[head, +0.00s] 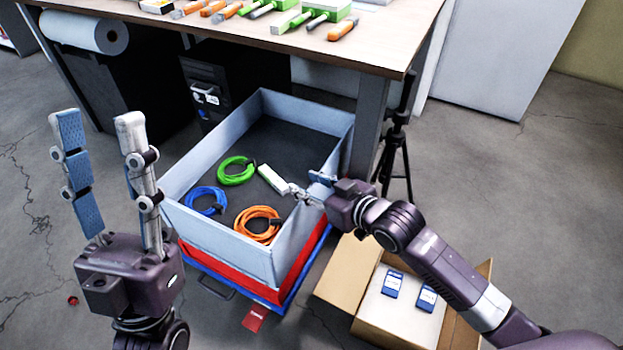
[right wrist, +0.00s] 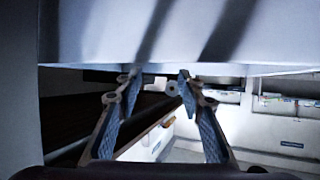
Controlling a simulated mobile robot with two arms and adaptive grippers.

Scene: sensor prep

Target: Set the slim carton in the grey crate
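The grey crate (head: 218,237) stands open in front of the table, with a dark floor inside. A slim white carton (head: 271,180) shows within the crate, seemingly lying on its floor beside the cables. My right gripper (head: 308,186) is over the crate's right side, its tip close to the carton's right end; I cannot tell whether they touch. In the right wrist view its fingers (right wrist: 158,82) are apart with nothing between them. My left gripper (head: 98,122) is open and empty, pointing up, left of the crate.
Green (head: 236,171), blue (head: 205,201) and orange (head: 258,222) cables lie coiled in the crate. It rests on a red crate (head: 235,277). A cardboard box (head: 345,277) with two blue packets stands at right. Tools lie on the table (head: 380,45). A black tripod (head: 398,140) stands behind.

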